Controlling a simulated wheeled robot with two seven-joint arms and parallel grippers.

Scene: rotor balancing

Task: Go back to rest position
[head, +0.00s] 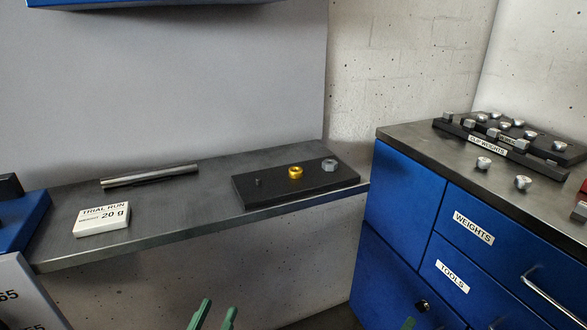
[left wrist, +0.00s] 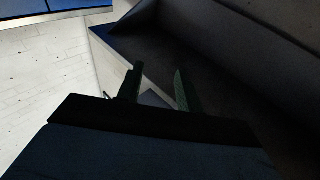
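My left gripper (head: 215,315) shows at the bottom edge of the head view as two green fingertips with a gap between them. In the left wrist view (left wrist: 156,84) its two fingers stand apart with nothing between them. It is in front of and below the shelf, touching nothing that I can see. Of my right gripper, only a small green tip (head: 409,323) shows at the bottom edge of the head view; whether it is open or shut is hidden.
The grey shelf (head: 170,231) holds a metal rod (head: 150,177), a white "TRIAL RUN 20 g" block (head: 102,219) and a black plate (head: 270,190) with a gold part (head: 295,172) and a nut (head: 330,165). A blue drawer cabinet (head: 400,205) with clip weights on top stands at right.

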